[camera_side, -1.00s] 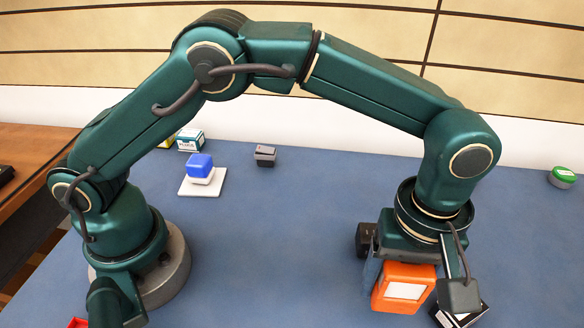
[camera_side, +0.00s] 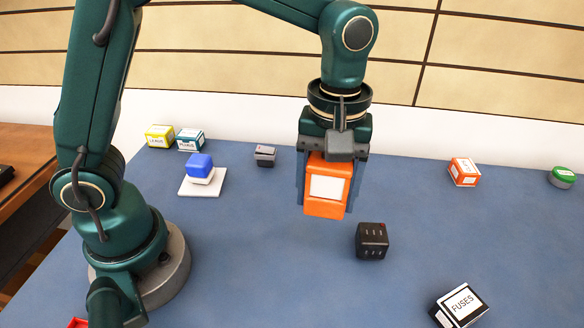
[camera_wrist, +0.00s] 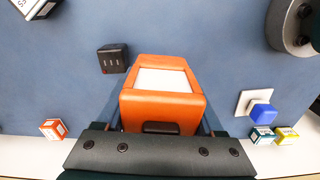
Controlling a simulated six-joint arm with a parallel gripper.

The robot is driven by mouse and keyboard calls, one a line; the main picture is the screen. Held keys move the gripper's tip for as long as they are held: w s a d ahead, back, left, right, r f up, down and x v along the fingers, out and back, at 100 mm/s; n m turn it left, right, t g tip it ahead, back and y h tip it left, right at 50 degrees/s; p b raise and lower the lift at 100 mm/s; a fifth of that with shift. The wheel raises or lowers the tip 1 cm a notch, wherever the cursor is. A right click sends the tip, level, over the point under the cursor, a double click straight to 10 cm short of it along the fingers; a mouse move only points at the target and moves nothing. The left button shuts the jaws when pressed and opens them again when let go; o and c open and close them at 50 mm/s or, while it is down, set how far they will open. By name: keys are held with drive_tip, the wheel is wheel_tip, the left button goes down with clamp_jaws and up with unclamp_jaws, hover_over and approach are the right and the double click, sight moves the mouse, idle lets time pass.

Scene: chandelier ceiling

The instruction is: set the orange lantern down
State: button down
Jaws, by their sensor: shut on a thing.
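The orange lantern (camera_side: 327,188) is a boxy orange block with a white panel on its face. My gripper (camera_side: 326,200) is shut on it, with a finger on each side. The lantern hangs upright or nearly so, and appears to be above the blue table. In the wrist view the lantern (camera_wrist: 162,95) fills the middle, in front of the gripper's dark body. The gripper's fingers are mostly hidden there.
A black cube (camera_side: 372,241) stands close by to the right. A FUSES box (camera_side: 459,305) lies front right, an orange-and-white box (camera_side: 464,172) back right. A blue-topped item (camera_side: 200,168) sits on a white square (camera_side: 190,188). The table (camera_side: 260,270) is clear front centre.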

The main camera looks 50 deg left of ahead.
drive_tip(key=s+a, duration=0.2)
drive_tip(key=a, duration=0.1)
hover_over(329, 305)
drive_tip(key=shift+n, duration=0.3)
wheel_tip(329, 305, down, 6)
drive_tip(key=shift+f, duration=2)
drive_tip(key=shift+f, duration=0.15)
unclamp_jaws()
